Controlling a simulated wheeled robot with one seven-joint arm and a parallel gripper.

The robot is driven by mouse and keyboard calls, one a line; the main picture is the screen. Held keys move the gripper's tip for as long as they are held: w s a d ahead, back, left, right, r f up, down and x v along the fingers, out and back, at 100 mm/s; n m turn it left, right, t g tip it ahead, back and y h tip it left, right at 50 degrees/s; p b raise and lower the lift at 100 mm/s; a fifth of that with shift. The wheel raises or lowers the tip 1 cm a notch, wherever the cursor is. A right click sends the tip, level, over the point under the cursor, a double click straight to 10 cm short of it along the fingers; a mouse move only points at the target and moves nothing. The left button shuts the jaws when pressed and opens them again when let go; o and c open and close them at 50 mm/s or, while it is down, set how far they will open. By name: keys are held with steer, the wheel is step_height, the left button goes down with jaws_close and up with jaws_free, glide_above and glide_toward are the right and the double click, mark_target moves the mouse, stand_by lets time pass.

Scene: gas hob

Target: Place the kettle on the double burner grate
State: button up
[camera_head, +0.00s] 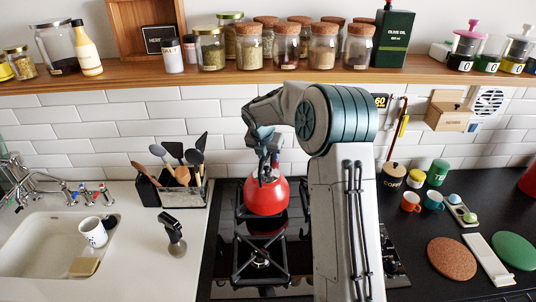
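The red kettle (266,197) is upright over the rear half of the black double burner grate (262,239). I cannot tell whether its base rests on the bars or is slightly above them. My gripper (265,166) points down at the top of the kettle, at its handle. The gripper covers most of the handle, and its fingers are too small to show whether they are shut on it. The front burner of the grate is bare. My arm hides the right part of the hob.
A utensil caddy (183,190) stands left of the hob, with a black-handled tool (174,235) in front of it. The sink (45,245) holds a white mug (93,232). Mugs, canisters and a cork mat (452,259) are at right. A shelf (200,78) with jars runs above.

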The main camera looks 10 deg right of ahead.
steer(key=shift+r, duration=0.1)
steer(key=b+v, duration=0.1)
steer(key=v, duration=0.6)
steer(key=shift+s+r, duration=0.1)
steer(key=shift+r, duration=0.15)
steer(key=s+a+r+m, duration=0.1)
steer(key=s+r+m, duration=0.2)
steer(key=s+m, duration=0.6)
steer(key=s+r+m, duration=0.2)
steer(key=s+m, duration=0.4)
steer(key=s, duration=0.5)
steer(key=s+f+m+y, duration=0.1)
steer(key=s+f+m, duration=0.1)
steer(key=s+m, duration=0.5)
steer(key=s+f+m+y, duration=0.1)
steer(key=s+m, duration=0.6)
steer(key=s, duration=0.3)
steer(key=shift+a+f+y, duration=0.3)
steer(key=shift+a+f, duration=0.05)
steer(key=shift+a, duration=0.15)
